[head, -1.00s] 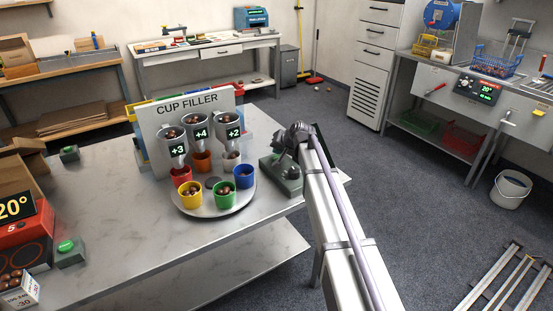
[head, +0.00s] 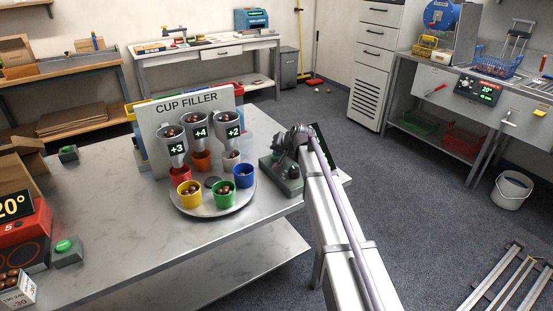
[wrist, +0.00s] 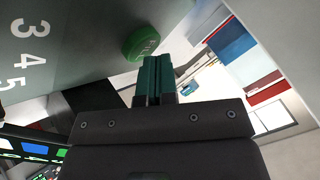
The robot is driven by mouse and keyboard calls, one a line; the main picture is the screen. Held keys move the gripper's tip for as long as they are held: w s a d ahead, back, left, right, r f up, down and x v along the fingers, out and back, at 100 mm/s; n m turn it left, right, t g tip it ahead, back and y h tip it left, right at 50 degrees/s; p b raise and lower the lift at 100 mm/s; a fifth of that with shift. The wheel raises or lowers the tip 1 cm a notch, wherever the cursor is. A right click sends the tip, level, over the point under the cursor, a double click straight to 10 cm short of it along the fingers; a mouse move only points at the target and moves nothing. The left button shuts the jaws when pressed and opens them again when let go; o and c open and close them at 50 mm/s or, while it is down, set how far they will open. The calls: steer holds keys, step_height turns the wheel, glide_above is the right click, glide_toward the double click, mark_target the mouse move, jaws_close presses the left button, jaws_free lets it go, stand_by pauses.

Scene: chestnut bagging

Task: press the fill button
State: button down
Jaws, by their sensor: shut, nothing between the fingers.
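The cup filler (head: 188,103) stands on the table with three funnels of chestnuts marked +3, +4 and +2. A round turntable (head: 213,211) in front carries several coloured cups. A grey control box (head: 290,187) stands right of the turntable. In the wrist view its face (wrist: 60,45) shows the numbers 3, 4 and 5, and a round green button (wrist: 141,42). My gripper (wrist: 156,62) is shut and empty, its teal fingertips beside the button's lower right edge. I cannot tell whether they touch it. In the head view my gripper and wrist cover part of the box.
Another green button on a grey box (head: 66,249) stands at the table's left, beside a red device (head: 22,240) showing 20°. A smaller button box (head: 68,153) stands at the table's back left. The table front (head: 120,265) is clear.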

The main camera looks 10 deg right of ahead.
steer(key=shift+f, duration=0.1)
stand_by(0.3)
steer(key=shift+r+p, duration=0.75)
steer(key=shift+r, duration=0.05)
step_height(320, 180, up, 5)
steer(key=p, duration=0.5)
steer(key=shift+r, duration=0.1)
